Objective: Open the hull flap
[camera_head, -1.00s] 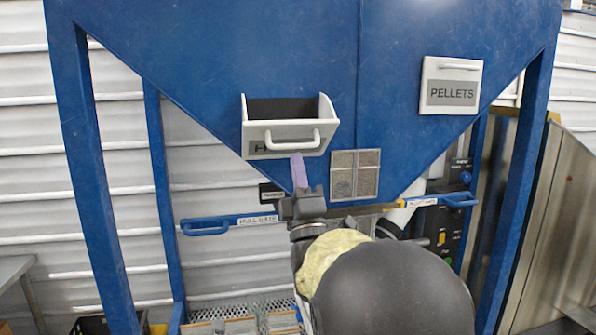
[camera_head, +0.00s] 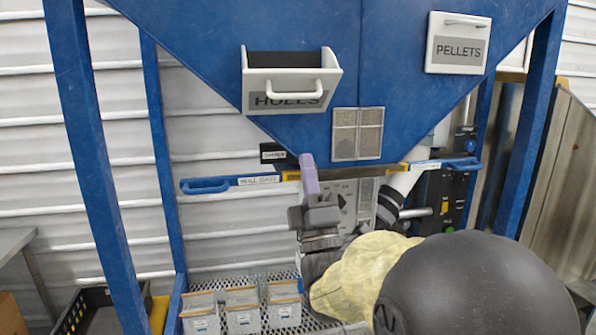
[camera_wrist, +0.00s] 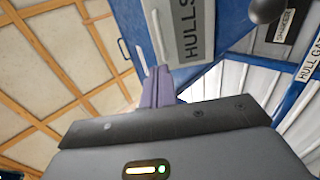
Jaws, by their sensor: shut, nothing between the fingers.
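The hull flap (camera_head: 288,97), a white panel labelled HULLS with a white bar handle, is on the left slope of the blue hopper. It is tilted outward at the top, with a dark opening behind it. In the wrist view the HULLS panel (camera_wrist: 192,28) shows beyond the fingers. My gripper (camera_head: 307,160) is below the flap, apart from it, with its purple fingers pointing up. The fingers are shut and empty; they also show in the wrist view (camera_wrist: 158,88).
The PELLETS flap (camera_head: 458,43) on the right is closed. The blue hull gate handle (camera_head: 205,186) is at left and another blue handle (camera_head: 462,163) at right. Small grey bins (camera_head: 242,308) stand on a mesh shelf below. A control box (camera_head: 456,180) is behind right.

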